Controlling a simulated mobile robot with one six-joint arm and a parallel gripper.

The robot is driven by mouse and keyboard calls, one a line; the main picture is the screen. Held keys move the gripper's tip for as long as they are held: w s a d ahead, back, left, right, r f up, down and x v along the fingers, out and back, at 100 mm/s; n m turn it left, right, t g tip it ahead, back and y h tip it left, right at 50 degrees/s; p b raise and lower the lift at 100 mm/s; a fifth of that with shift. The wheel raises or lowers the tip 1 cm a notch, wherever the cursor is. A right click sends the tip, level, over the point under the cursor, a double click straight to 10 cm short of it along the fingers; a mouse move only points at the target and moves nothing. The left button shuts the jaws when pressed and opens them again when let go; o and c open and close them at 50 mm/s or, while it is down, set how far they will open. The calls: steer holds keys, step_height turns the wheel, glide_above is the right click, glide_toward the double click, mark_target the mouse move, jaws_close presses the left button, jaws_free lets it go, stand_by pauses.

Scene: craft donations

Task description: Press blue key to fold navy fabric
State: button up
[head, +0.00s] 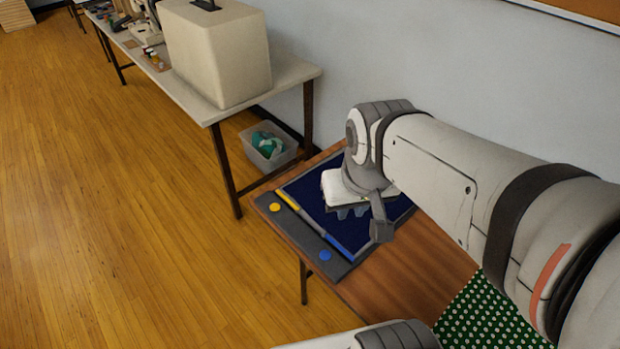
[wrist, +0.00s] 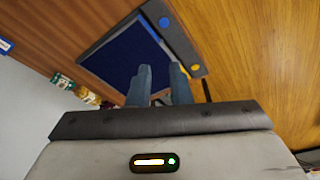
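The navy fabric (head: 312,192) lies flat on a dark board on the wooden table, partly hidden by my arm. It also shows in the wrist view (wrist: 118,57). The blue key (head: 325,256) is a round button on the board's grey strip, at the end nearer my body; the wrist view shows it at the top (wrist: 164,22). A round yellow key (head: 275,207) sits at the strip's other end, also in the wrist view (wrist: 195,67). My gripper (head: 350,212) is above the fabric, apart from the blue key. Its fingers (wrist: 162,72) are apart with nothing between them.
A bar, part yellow and part blue, (head: 313,226) runs along the fabric beside the strip. Green dotted cloth (head: 488,316) lies at the table's near end. A long table (head: 290,72) with a pale case (head: 218,55) stands behind, a bin (head: 283,158) below it.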

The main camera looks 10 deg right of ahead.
jaws_close()
steer(key=shift+w, duration=0.1)
stand_by(1.1)
